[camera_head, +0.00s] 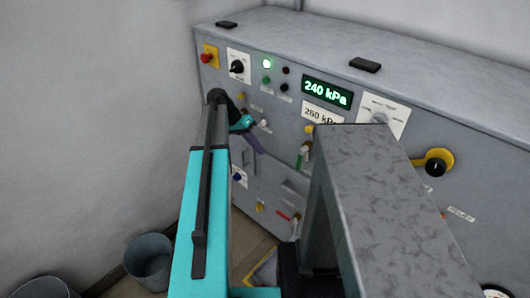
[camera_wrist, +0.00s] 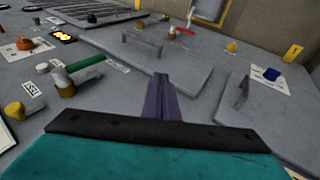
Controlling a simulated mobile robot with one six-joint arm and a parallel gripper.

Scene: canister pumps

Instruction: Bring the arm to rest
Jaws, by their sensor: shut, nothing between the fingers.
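My gripper (camera_head: 254,147) is in front of the grey panel, at the end of my turquoise arm. In the wrist view its purple fingers (camera_wrist: 161,86) lie together, shut, with nothing seen between them. They point over a flat grey door with a handle (camera_wrist: 143,43). The fingers look apart from the panel, but the exact gap cannot be told. The grey panel (camera_head: 229,110) carries a lit display (camera_head: 326,92) reading 240 kPa and a label (camera_head: 323,115) reading 260 kPa. A green lamp (camera_head: 267,63) is lit.
A green-handled valve (camera_wrist: 80,68) stands out left of the fingers. A red-handled valve (camera_wrist: 182,31) is ahead, and a blue knob (camera_wrist: 271,74) is to the right. A red button (camera_head: 206,58) and black knob (camera_head: 237,67) are upper left. A bucket (camera_head: 148,262) stands on the floor.

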